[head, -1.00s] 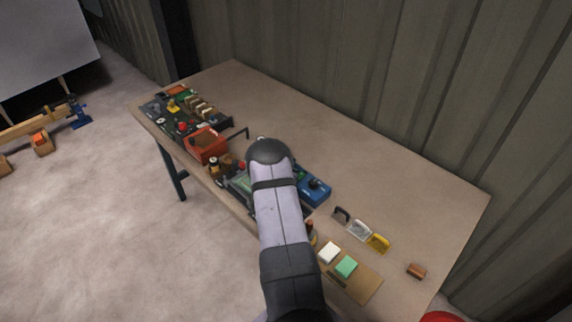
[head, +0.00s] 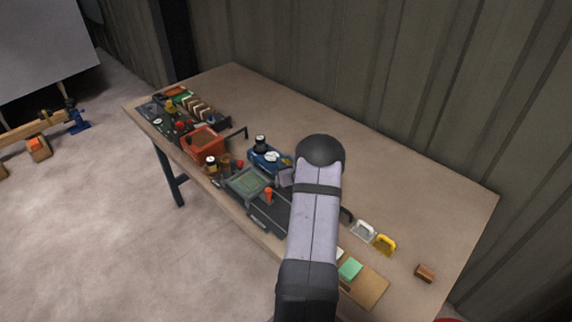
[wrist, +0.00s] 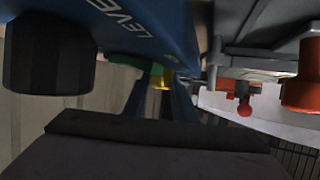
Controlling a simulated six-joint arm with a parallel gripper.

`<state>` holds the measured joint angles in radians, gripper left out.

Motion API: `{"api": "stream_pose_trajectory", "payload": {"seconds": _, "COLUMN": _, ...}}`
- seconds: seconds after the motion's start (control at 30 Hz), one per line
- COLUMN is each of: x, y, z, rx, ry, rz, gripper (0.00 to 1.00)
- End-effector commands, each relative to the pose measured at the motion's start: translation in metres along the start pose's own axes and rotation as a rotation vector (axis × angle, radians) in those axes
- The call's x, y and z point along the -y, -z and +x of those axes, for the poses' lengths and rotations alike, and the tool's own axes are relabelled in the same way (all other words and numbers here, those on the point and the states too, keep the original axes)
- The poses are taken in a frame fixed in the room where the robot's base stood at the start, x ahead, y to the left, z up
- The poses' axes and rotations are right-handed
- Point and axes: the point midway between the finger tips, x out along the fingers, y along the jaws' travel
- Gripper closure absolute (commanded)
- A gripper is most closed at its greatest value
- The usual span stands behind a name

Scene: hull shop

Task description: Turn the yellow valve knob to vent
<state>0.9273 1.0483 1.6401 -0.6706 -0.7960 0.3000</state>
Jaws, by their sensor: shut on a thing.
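In the wrist view a small yellow piece (wrist: 162,81), which I take for the yellow valve knob, shows between the two dark blue-grey fingers of my gripper (wrist: 160,92). My gripper is shut on it. Most of the knob is hidden by the fingers, and its turn angle and any vent mark cannot be read. In the head view my arm hides the gripper and the knob.
A blue body lettered "LEVE" (wrist: 140,22) and a black cylinder (wrist: 48,56) are close at upper left; an orange cylinder (wrist: 302,80) is at right. The table holds a blue device (head: 265,160), a red-orange box (head: 204,143) and a yellow clip (head: 385,244). Its back right is clear.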

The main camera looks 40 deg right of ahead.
Motion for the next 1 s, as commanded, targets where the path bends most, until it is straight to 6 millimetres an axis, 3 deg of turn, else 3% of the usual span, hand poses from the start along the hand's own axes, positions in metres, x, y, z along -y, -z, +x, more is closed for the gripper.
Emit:
{"api": "stream_pose_trajectory", "payload": {"seconds": 0.63, "x": -0.0007, "y": 0.0023, "z": 0.0002, "rx": -0.005, "ry": 0.043, "rz": -0.020, "gripper": 0.98}}
{"api": "stream_pose_trajectory", "payload": {"seconds": 0.67, "x": -0.0007, "y": 0.0024, "z": 0.0002, "rx": -0.005, "ry": 0.043, "rz": -0.020, "gripper": 0.73}}
{"api": "stream_pose_trajectory", "payload": {"seconds": 0.7, "x": -0.0007, "y": 0.0024, "z": 0.0002, "rx": -0.005, "ry": 0.043, "rz": -0.020, "gripper": 0.68}}
{"api": "stream_pose_trajectory", "payload": {"seconds": 1.0, "x": -0.0002, "y": 0.0010, "z": -0.0001, "rx": -0.002, "ry": 0.044, "rz": -0.019, "gripper": 0.68}}
